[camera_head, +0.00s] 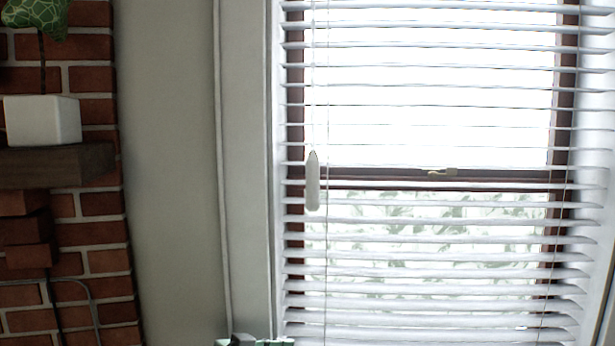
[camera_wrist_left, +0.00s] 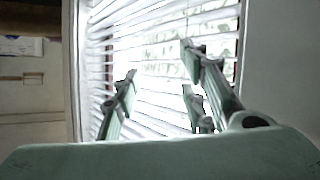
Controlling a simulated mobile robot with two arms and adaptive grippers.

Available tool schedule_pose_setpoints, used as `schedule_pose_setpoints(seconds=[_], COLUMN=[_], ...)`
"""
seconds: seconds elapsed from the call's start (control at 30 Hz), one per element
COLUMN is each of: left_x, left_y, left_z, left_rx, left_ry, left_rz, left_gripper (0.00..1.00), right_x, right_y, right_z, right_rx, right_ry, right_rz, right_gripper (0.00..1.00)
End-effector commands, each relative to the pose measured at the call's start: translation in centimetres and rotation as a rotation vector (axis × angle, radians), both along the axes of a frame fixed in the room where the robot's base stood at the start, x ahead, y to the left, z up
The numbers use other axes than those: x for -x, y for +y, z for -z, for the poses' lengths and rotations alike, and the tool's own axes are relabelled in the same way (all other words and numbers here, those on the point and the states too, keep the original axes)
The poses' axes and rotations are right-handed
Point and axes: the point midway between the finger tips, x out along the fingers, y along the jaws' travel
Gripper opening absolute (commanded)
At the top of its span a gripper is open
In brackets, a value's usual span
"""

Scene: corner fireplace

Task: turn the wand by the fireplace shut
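The wand (camera_head: 312,180) is a short white handle hanging upright on a thin cord at the left side of the window blind, in the head view. The white blind (camera_head: 430,220) has its slats tilted open, with light and leaves showing between them. My left gripper (camera_wrist_left: 160,82) has its green fingers spread apart with nothing between them, in front of the blind in the left wrist view. Green gripper parts show at the bottom edge of the head view, below and left of the wand and apart from it. The wand cannot be made out in the wrist view.
A brick fireplace wall (camera_head: 95,205) stands at the left, with a dark wooden mantel (camera_head: 60,166) bearing a white pot (camera_head: 42,120) with a green plant. A plain wall (camera_head: 170,180) and white window trim (camera_head: 247,180) lie between the bricks and the blind.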

Motion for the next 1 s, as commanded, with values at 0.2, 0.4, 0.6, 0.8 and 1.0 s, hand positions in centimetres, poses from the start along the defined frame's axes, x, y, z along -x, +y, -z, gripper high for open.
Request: schedule_pose_setpoints(seconds=[0.2,0.4,0.6,0.8,1.0], left_x=[-3.1,-3.1,-2.2,-3.1,-4.9], left_y=[0.1,0.9,1.5,-0.2,-3.0], left_z=[-14.9,-28.7,-35.1,-36.0,-36.0], left_rx=[0.091,0.185,0.235,0.243,0.243], left_ry=[-0.168,-0.308,-0.368,-0.371,-0.371], left_rz=[0.077,0.135,0.159,0.163,0.162], left_gripper=[0.39,0.39,0.39,0.39,0.39], right_x=[0.1,-0.1,-0.1,-0.1,-0.1], right_y=[0.0,0.0,0.0,0.0,0.0], right_z=[-0.5,-0.9,-1.1,-2.4,-4.1], right_rx=[0.0,0.0,0.001,0.001,0.001], right_ry=[0.001,-0.001,-0.001,-0.001,-0.001], right_rz=[0.0,0.0,0.0,0.0,0.0], right_gripper=[0.0,0.0,0.0,0.0,0.0])
